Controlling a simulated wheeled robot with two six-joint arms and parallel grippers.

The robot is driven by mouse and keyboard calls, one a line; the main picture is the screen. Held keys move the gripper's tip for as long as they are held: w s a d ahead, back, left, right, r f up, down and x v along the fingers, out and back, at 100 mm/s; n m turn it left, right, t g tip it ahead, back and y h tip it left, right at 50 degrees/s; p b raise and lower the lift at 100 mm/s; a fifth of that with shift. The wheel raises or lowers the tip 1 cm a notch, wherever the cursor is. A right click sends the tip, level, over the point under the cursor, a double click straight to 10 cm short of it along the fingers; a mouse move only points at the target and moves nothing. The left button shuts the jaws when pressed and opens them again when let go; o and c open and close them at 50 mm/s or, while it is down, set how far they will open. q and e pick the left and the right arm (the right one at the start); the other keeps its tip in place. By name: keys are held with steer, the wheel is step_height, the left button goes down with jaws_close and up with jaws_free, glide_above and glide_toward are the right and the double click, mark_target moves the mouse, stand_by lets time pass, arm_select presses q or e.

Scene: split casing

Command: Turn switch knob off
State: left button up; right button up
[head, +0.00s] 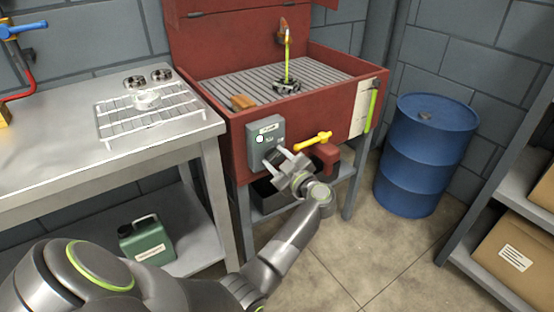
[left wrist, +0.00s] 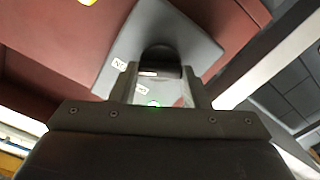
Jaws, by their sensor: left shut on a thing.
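The grey switch box (head: 256,128) is fixed to the front of the red parts-washing sink (head: 230,130). It also shows in the left wrist view as a grey plate (left wrist: 140,30) with small white labels. The dark switch knob (left wrist: 160,56) stands out from the plate between my left fingers. My left gripper (head: 277,158) is at the lower part of the box, shut on the knob; it fills the middle of the left wrist view (left wrist: 160,80). In the head view the knob is mostly hidden by the fingers. My right gripper is not in view.
A yellow-handled valve (head: 314,139) sits just right of my left gripper. A steel table (head: 60,172) with a wire rack (head: 125,125) is at left. A blue drum (head: 424,160) and shelves with cardboard boxes (head: 515,245) stand at right. The floor between is clear.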

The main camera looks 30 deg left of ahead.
arm_select(q)
steer(key=shift+n, duration=0.5)
steer(key=shift+n+p, duration=0.3)
steer(key=shift+p, duration=0.05)
steer(key=shift+n, duration=0.8)
steer(key=n, duration=0.2)
steer(key=shift+f+n, duration=0.15)
steer(key=shift+n, duration=0.25)
steer(key=n, duration=0.2)
steer(key=shift+s+n, duration=0.1)
steer(key=shift+n, duration=0.2)
steer(key=shift+f+n+b, duration=0.1)
steer(key=shift+n+b, duration=0.4)
steer(key=shift+n, duration=1.2)
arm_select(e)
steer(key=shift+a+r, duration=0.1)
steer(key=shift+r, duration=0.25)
arm_select(q)
steer(key=o, duration=1)
